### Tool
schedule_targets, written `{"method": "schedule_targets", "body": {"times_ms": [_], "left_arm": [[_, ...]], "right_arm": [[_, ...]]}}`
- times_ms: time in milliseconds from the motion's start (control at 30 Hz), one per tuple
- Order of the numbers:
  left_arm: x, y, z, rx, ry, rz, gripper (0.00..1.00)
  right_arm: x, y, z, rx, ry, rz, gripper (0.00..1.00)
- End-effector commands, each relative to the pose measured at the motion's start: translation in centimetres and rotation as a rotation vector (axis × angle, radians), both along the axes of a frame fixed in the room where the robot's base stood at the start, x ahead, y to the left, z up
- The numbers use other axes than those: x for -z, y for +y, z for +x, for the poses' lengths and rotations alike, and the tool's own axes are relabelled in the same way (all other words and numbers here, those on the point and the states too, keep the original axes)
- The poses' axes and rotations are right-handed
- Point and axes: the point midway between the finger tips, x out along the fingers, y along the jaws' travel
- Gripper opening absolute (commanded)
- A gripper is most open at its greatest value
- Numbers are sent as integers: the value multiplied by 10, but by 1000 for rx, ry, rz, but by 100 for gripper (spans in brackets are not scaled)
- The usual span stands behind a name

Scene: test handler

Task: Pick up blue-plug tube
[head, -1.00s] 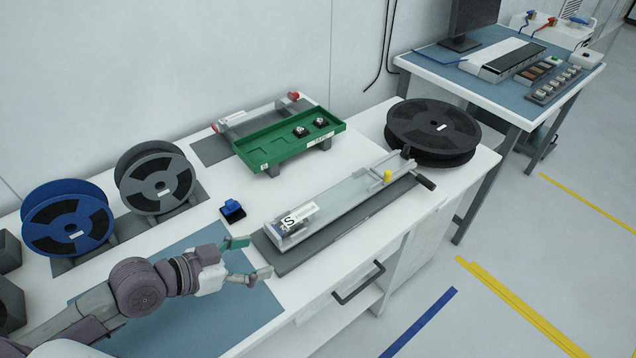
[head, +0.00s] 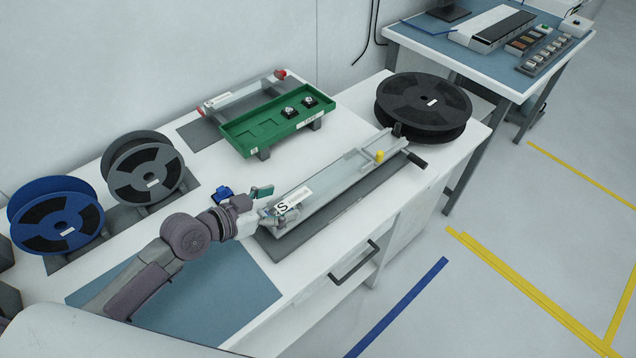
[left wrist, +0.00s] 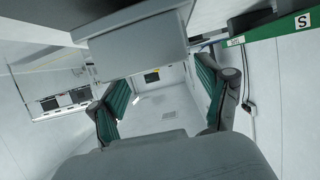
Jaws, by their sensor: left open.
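In the head view, my left gripper (head: 266,203) is open at the near left end of a long pale track (head: 325,190) on a dark base. One teal-padded finger shows beside that end, and the other overlaps it in the picture. I cannot tell whether they touch. A yellow peg (head: 379,156) stands near the track's far end. A small blue piece (head: 223,195) sits just behind the gripper, partly hidden. No tube with a clear blue plug can be made out. In the left wrist view the fingers (left wrist: 163,100) are apart, with a grey block (left wrist: 135,48) beyond them.
A green tray (head: 237,137) with black parts stands behind the track, before a rail with red ends (head: 280,74). A blue reel (head: 57,222) and a grey reel (head: 148,175) stand left. A black reel (head: 424,105) lies at right. The blue mat (head: 215,295) is clear.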

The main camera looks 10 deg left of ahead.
Motion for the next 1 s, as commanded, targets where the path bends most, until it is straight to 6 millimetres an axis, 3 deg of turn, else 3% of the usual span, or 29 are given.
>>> {"method": "schedule_targets", "body": {"times_ms": [100, 233, 567, 933, 1000], "left_arm": [[1, -14, 14, -2, 0, -5, 77], [10, -23, 26, -2, -1, -2, 77], [15, -26, 30, 0, 0, 0, 75], [15, -26, 29, 0, 0, 0, 14], [14, -26, 30, 0, -1, -1, 13]], "right_arm": [[-14, 7, 2, 2, -3, 8, 0], [-16, 12, -2, 2, 2, 15, 0], [-15, 8, -10, -1, 15, 10, 0], [-15, 3, -10, -2, 16, 2, 0], [-15, 2, -10, -2, 16, 2, 0]]}}
